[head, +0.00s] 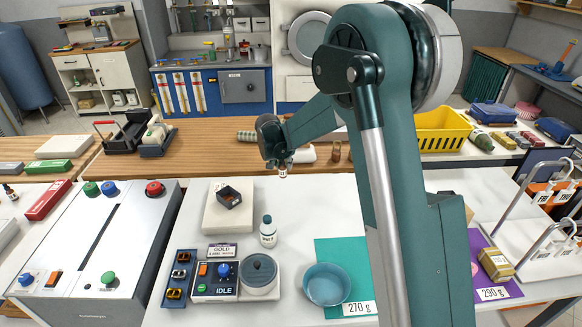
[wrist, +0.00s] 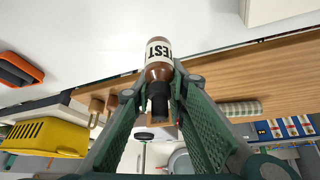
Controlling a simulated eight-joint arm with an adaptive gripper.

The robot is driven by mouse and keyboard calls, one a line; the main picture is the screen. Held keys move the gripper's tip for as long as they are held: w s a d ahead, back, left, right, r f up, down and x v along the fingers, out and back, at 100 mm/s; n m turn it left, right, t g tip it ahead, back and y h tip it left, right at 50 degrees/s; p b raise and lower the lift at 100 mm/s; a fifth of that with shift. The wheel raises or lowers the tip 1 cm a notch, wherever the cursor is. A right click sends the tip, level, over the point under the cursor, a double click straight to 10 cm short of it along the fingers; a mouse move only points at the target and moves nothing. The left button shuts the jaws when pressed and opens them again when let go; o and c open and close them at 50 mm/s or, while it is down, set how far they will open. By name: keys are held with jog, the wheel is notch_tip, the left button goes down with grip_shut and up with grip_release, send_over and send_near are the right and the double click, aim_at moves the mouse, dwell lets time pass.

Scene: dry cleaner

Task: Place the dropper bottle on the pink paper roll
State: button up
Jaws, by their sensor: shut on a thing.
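My gripper (head: 279,160) is shut on a brown dropper bottle (wrist: 158,66) with a black cap and a white label reading TEST. In the wrist view the two green fingers (wrist: 159,88) close around the bottle near its cap end. In the head view only the bottle's small lower end (head: 283,173) shows below the gripper, above the white table. A pink, round, roll-like thing (head: 502,115) stands on the right back counter, far from my gripper; it is partly hidden, and I cannot tell for sure that it is the paper roll.
My arm hides much of the middle right. A yellow crate (head: 443,131) stands right of the wooden counter (head: 215,155). A green striped roll (head: 247,136) lies behind my gripper.

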dwell(0.3)
jog(key=s+d+r+m+g+h, duration=0.1)
jog(key=s+d+m, duration=0.35)
jog(key=d, duration=0.85)
jog(key=s+d+r+m+g+h+p, duration=0.1)
jog(key=s+d+r, duration=0.1)
jog(key=s+d, duration=0.8)
jog(key=s+d+r+m+g+h, duration=0.1)
jog(key=s+d+m, duration=0.2)
jog(key=d, duration=1.4)
jog(key=s+d+r+m+g, duration=0.1)
jog(key=s+d+m, duration=0.1)
jog(key=s+d, duration=0.5)
jog(key=s+d+m+g, duration=0.1)
jog(key=s+d+m, duration=0.2)
jog(key=s+d, duration=0.4)
jog(key=s+d+r+m+g+p, duration=0.1)
jog(key=s+d, duration=0.6)
jog(key=s, duration=1)
jog(key=shift+s+d+r+m+g, duration=0.3)
jog(key=shift+s+d+m+g, duration=0.1)
jog(key=shift+m, duration=0.45)
jog(key=shift+f+h, duration=0.15)
jog(key=shift+h, duration=0.15)
jog(key=shift+f+b, duration=0.45)
jog(key=shift+f, duration=2.35)
jog(key=shift+f, duration=0.1)
